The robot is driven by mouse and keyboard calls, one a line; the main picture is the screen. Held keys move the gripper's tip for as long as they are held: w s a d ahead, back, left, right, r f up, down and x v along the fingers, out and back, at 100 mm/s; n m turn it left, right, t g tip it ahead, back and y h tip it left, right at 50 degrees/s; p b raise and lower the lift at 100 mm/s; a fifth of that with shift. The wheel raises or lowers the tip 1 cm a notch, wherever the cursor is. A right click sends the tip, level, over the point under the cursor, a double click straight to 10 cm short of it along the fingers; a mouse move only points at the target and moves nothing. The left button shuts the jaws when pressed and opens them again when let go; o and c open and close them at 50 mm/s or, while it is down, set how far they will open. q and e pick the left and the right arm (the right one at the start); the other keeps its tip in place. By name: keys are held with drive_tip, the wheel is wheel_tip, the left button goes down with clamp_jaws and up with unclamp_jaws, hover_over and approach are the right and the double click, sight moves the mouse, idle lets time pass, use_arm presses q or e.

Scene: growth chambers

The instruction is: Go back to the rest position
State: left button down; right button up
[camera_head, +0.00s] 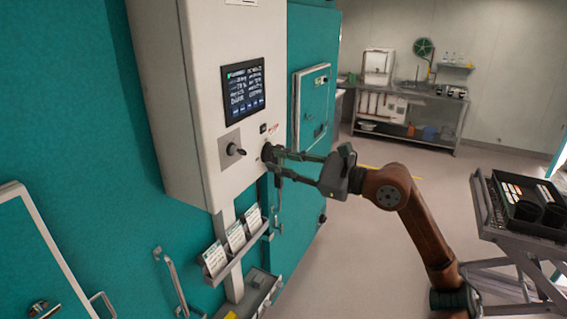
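My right gripper (280,162) is in the middle of the head view, on a brown arm that comes in from the lower right. Its two fingers are apart and point left at the edge of the white control box (190,110). The fingertips are at or very near a small dark round part (267,153) on the box; whether they touch it I cannot tell. Nothing is visibly held. The box has a dark screen (243,88) and a black knob (235,150) on a metal plate. My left gripper is not in view.
Teal chamber walls (75,110) stand behind the box, with card holders (235,238) below it. A metal cart (520,238) with a black tray (530,203) stands at right. A steel bench (410,92) is at the back. Open floor lies between (345,240).

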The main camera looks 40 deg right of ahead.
drive_tip(key=shift+s+d, duration=0.1)
drive_tip(key=shift+s, duration=0.25)
idle(0.3)
